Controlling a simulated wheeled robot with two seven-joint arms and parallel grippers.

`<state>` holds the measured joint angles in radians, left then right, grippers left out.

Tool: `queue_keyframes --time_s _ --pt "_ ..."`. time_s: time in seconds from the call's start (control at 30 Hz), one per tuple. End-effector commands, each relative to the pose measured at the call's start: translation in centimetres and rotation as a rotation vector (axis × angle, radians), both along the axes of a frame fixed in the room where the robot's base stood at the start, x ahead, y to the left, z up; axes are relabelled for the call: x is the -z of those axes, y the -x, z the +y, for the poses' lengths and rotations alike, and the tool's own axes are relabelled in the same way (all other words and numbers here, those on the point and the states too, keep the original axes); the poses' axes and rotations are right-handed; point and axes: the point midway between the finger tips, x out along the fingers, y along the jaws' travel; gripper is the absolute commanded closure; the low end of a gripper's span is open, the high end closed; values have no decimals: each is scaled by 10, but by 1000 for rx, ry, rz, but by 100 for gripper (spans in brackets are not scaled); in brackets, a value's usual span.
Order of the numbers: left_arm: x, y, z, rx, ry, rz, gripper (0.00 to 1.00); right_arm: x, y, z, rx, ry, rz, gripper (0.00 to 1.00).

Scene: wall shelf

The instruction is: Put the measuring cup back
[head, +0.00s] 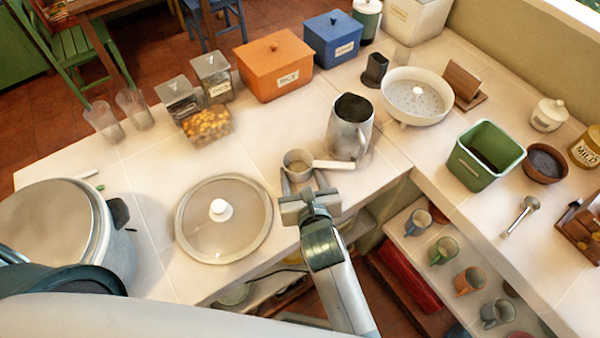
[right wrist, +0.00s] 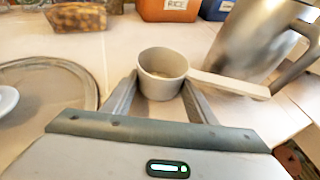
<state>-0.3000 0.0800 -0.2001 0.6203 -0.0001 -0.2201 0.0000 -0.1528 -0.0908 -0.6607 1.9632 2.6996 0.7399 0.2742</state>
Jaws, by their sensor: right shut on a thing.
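The measuring cup (head: 297,160) is a small pale round cup with a long straight handle pointing right. It is at the front middle of the counter, in front of the metal pitcher (head: 349,128). My right gripper (head: 299,180) is shut on the cup's bowl, with one finger on each side. In the right wrist view the cup (right wrist: 163,66) is upright between the fingers, and its handle (right wrist: 228,84) passes in front of the pitcher (right wrist: 262,42). I cannot tell whether the cup touches the counter. My left gripper is not in view.
A round lid (head: 224,235) with a white knob lies left of the cup, and a large pot (head: 118,255) is farther left. A white colander (head: 417,92) and green bin (head: 486,155) are to the right. Mugs (head: 443,249) stand below the counter.

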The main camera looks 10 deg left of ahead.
Motion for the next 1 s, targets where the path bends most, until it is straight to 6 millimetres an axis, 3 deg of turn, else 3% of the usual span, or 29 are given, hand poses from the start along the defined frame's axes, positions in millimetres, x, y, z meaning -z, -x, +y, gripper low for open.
queue_keyframes --time_s 0.07,0.1,0.17,0.2,0.67,1.0 --pt "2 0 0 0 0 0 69 3 0 0 0 1 0 76" --pt "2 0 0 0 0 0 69 3 0 0 0 0 1 46" --pt "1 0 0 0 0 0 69 2 0 0 0 0 0 31" --pt "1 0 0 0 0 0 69 2 0 0 0 0 1 29" --pt "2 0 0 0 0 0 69 -1 4 -2 0 0 0 29" --pt "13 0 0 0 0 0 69 -16 42 -17 -1 -1 -1 29"
